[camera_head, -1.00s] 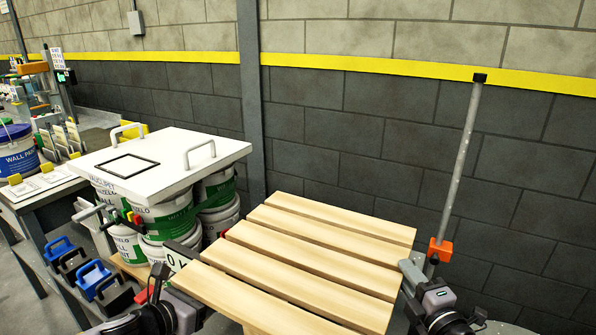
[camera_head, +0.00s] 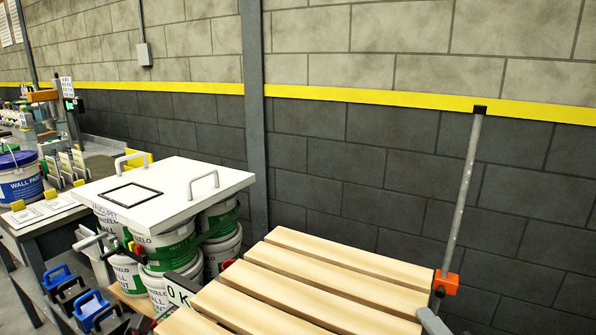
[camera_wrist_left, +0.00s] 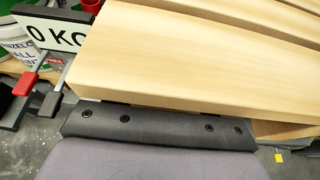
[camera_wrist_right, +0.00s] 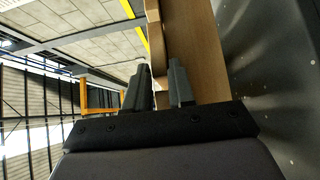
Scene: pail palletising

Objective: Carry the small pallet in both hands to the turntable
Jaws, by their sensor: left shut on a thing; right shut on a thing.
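The small pallet (camera_head: 325,277) of pale wooden slats fills the lower middle of the head view, its near part cut off by the bottom edge. My left gripper (camera_wrist_left: 155,104) is at the pallet's edge in the left wrist view; it is shut on the pallet, its fingertips mostly hidden under the wood. My right gripper (camera_wrist_right: 160,82) is shut on the pallet's edge board (camera_wrist_right: 205,50), a finger on either side. In the head view only a bit of the right gripper (camera_head: 432,321) shows at the bottom edge. I cannot make out the turntable for certain.
White pails (camera_head: 168,287) with green labels stand left of the pallet under a white board (camera_head: 180,205) with handles. A "0 K" sign (camera_head: 180,293) is close to the pallet's left edge. A grey post (camera_head: 462,200) with an orange block stands at right, before the block wall.

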